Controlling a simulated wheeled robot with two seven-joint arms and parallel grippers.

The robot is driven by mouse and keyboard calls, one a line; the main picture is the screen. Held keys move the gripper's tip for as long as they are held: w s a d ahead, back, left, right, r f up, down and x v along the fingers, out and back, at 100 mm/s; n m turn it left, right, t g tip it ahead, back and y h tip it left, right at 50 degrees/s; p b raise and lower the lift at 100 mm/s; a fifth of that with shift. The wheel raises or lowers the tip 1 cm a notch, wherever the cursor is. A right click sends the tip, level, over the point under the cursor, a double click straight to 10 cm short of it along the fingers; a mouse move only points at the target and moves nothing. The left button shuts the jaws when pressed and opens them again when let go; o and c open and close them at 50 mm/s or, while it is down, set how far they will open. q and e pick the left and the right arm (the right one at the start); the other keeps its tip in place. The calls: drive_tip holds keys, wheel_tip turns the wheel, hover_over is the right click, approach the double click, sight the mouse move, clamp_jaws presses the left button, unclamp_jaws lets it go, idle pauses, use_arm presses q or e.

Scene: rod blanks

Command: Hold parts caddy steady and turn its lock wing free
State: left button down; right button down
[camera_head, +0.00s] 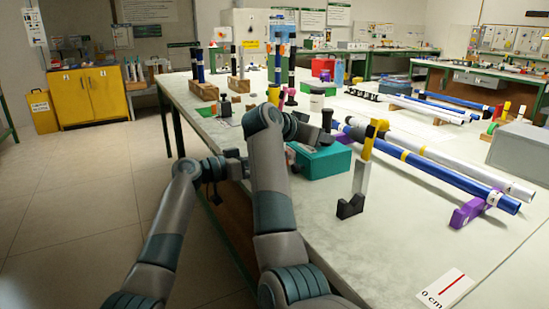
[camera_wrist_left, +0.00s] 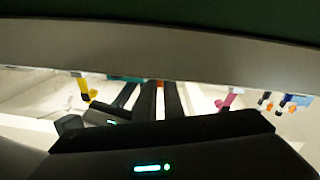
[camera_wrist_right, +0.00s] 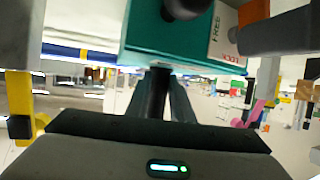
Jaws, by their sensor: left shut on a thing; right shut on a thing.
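The teal box that I take for the parts caddy (camera_head: 322,160) stands on the bench, partly behind my right arm. In the right wrist view its teal wall (camera_wrist_right: 150,35) fills the top, with a FREE and LOCK label (camera_wrist_right: 228,42) and a dark round knob (camera_wrist_right: 184,8). My right gripper (camera_wrist_right: 160,82) is shut on a dark upright piece at the caddy, apparently the lock wing (camera_wrist_right: 158,92). My left gripper (camera_wrist_left: 150,92) is shut at the caddy's near side; a teal strip (camera_wrist_left: 125,78) shows past its fingers. The exact grip is mostly hidden.
A yellow-and-grey clamp stand (camera_head: 353,190) stands right of the caddy. Long blue and white rods (camera_head: 440,170) lie on purple supports (camera_head: 475,208) farther right. A white canister (camera_head: 316,100) stands behind. The front of the bench (camera_head: 390,245) is mostly clear.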

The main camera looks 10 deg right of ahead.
use_arm(q)
drive_tip(key=n, duration=0.4)
drive_tip(key=shift+w+a+n, duration=0.1)
drive_tip(key=shift+w+n, duration=0.1)
drive_tip(key=shift+n, duration=0.1)
drive_tip(key=n, duration=0.3)
drive_tip(key=shift+w+f+n, duration=0.15)
drive_tip(key=shift+f+n, duration=0.05)
drive_tip(key=shift+n, duration=0.1)
drive_tip(key=n, duration=0.3)
drive_tip(key=shift+a+f+n, duration=0.1)
drive_tip(key=shift+f+n, duration=0.05)
drive_tip(key=shift+n, duration=0.15)
drive_tip(key=shift+w+f+n, duration=0.1)
drive_tip(key=shift+f+n, duration=0.1)
drive_tip(key=shift+n, duration=1.6)
drive_tip(key=c, duration=1.9)
unclamp_jaws()
drive_tip(key=shift+o, duration=0.2)
